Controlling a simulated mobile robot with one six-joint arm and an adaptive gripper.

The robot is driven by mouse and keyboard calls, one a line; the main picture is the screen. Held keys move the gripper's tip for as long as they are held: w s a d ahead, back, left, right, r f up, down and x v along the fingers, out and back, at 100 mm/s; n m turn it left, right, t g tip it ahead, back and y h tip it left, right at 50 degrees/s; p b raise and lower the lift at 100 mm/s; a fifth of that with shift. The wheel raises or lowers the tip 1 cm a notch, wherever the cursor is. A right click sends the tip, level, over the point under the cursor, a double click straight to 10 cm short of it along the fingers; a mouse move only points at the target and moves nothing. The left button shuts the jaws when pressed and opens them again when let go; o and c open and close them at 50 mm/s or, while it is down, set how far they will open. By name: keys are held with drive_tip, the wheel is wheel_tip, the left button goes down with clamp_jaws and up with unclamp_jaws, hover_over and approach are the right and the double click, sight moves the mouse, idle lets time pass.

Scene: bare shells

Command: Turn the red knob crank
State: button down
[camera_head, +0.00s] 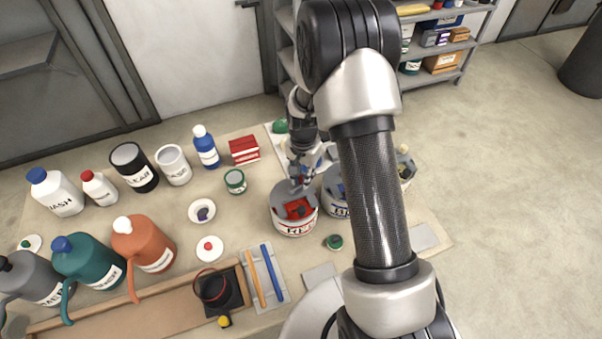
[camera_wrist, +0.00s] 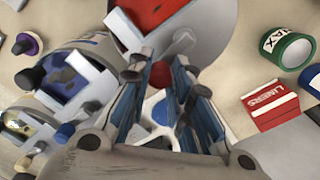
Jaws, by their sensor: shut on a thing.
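The can with a red label and red contents (camera_head: 293,228) stands on the table near the middle of the head view, with a grey crank top. In the wrist view its grey and red top (camera_wrist: 205,20) fills the upper middle. The red knob (camera_wrist: 162,74) shows between my fingers in the wrist view. My gripper (camera_head: 299,182) reaches down to the top of the can, and its blue-padded fingers (camera_wrist: 160,66) are shut on the red knob. The fingers hide part of the knob and crank.
A blue-labelled can (camera_head: 332,200) stands close on the right, partly behind my arm. A green-capped piece (camera_head: 333,242) lies in front.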

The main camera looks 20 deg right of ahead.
drive_tip(key=shift+s+m, duration=0.2)
drive_tip(key=shift+m, duration=0.3)
drive_tip(key=c, duration=1.4)
unclamp_jaws()
wheel_tip(320, 180, up, 12)
drive_tip(key=shift+r, duration=0.1)
